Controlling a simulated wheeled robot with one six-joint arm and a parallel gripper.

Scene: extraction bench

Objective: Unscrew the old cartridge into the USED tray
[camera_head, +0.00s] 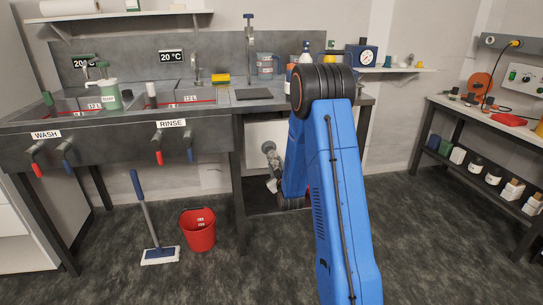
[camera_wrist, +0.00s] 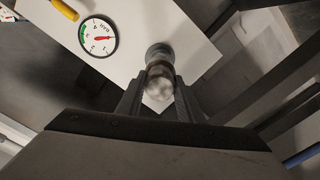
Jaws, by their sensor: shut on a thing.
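In the wrist view, my gripper (camera_wrist: 159,88) is shut on the old cartridge (camera_wrist: 159,93), a pale, rounded, mottled piece between the two fingers. Its far end meets a grey round fitting (camera_wrist: 158,52) in front of a white panel (camera_wrist: 190,28). I cannot tell whether the cartridge is still threaded into the fitting. In the head view, the fitting (camera_head: 268,147) shows under the bench, left of my blue arm, which hides much of that area. I cannot make out a USED tray in either view.
A pressure gauge (camera_wrist: 98,37) and a yellow handle (camera_wrist: 65,9) are close by on the panel. Bench legs (camera_head: 238,190) frame the space below. A red bucket (camera_head: 198,230) and a mop (camera_head: 158,254) stand left on the floor. A side bench (camera_head: 470,113) is at right.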

